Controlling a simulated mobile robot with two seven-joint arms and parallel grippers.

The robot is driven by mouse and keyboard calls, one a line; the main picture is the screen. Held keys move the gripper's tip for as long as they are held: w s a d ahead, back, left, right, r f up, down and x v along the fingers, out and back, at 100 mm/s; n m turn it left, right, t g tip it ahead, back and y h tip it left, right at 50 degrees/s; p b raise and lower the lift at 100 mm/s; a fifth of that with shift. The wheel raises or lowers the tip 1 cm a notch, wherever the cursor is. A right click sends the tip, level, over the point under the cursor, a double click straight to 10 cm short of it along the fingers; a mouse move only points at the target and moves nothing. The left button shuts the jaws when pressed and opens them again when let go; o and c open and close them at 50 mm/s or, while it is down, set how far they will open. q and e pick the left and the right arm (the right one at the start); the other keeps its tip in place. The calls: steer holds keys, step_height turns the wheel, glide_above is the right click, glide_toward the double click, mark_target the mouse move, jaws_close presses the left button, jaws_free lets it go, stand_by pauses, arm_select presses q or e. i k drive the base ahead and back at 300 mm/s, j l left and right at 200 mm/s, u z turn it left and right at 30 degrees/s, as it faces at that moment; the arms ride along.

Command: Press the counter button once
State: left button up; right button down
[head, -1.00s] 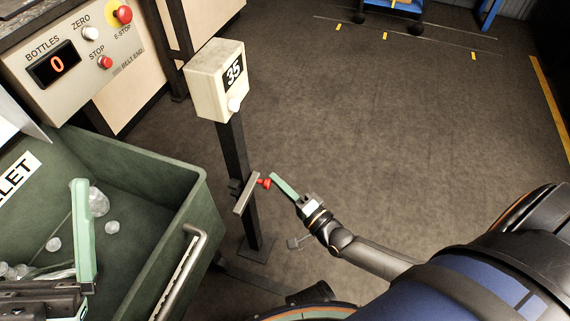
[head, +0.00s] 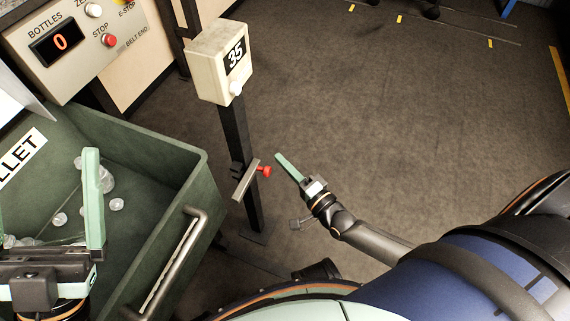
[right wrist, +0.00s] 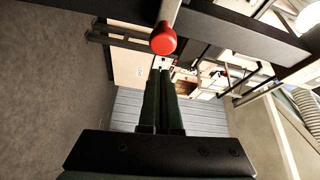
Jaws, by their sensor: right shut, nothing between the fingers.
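The counter is a cream box (head: 221,62) on a dark post, its display reading 35. A white round button (head: 236,88) sits low on its front. A red knob (head: 264,171) sticks out from a bracket lower on the post; it shows close up in the right wrist view (right wrist: 163,38), just beyond the fingertips. My right gripper (head: 279,156) is shut and empty, its tips a little right of and above the red knob and below the counter box. Its closed fingers (right wrist: 164,75) also show in the right wrist view. My left gripper (head: 48,215) is open at the lower left, over the green bin.
The green bin (head: 190,190) with a metal handle (head: 178,262) stands left of the post and holds clear bottles. Behind it, a panel (head: 75,52) carries a BOTTLES display reading 0 and a red STOP button (head: 108,40).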

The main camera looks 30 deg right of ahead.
mark_target(235, 88)
steer(key=k+l, duration=0.25)
steer(key=k, duration=0.15)
steer(key=k+l, duration=0.25)
steer(key=k, duration=0.15)
